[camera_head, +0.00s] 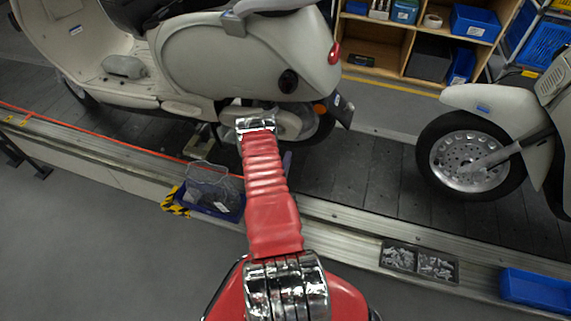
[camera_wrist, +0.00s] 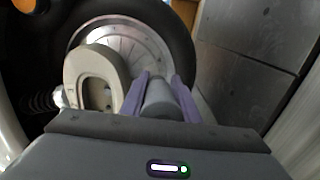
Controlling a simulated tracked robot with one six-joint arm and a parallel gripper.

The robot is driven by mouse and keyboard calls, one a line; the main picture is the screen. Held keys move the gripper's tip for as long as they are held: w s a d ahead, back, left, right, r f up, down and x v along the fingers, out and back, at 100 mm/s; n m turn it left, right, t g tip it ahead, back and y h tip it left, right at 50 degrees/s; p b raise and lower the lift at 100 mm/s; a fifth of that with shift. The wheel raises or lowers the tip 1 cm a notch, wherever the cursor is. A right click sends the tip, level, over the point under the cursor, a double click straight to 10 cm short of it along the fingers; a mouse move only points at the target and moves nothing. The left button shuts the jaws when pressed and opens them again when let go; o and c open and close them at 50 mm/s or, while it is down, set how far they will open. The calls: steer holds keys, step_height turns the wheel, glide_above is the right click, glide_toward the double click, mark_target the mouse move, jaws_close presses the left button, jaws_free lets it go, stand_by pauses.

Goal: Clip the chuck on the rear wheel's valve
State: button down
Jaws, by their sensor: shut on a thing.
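In the wrist view my gripper (camera_wrist: 160,82) has two purple fingers shut on a grey cylinder, which I take to be the chuck (camera_wrist: 160,97). Its far end points at the rear wheel (camera_wrist: 137,38), a silver rim in a black tyre. I cannot tell whether the chuck touches the wheel, and I cannot make out the valve. A beige part with an oval opening (camera_wrist: 82,72) lies just left of the fingers, in front of the rim. In the head view the rear wheel (camera_head: 322,128) of the white scooter (camera_head: 205,55) is partly covered, and my red arm hides most of the gripper.
A second scooter's wheel (camera_head: 470,160) stands at the right on the dark conveyor (camera_head: 345,180). A blue bin with a wire basket (camera_head: 222,208), trays of small parts (camera_head: 420,262) and a blue tray (camera_head: 537,291) line the near edge. Shelves (camera_head: 385,62) stand behind.

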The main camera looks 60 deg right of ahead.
stand_by(0.4)
steer(key=w+d, duration=0.1)
steer(key=d, duration=0.7)
steer(key=shift+w, duration=0.2)
stand_by(0.4)
steer(key=shift+d, duration=0.1)
steer(key=shift+w+g, duration=0.1)
steer(key=shift+g, duration=0.4)
steer(key=shift+m+g, duration=0.6)
steer(key=shift+m, duration=0.1)
steer(key=shift+d, duration=1.3)
stand_by(1.3)
steer(key=shift+a, duration=0.7)
stand_by(0.3)
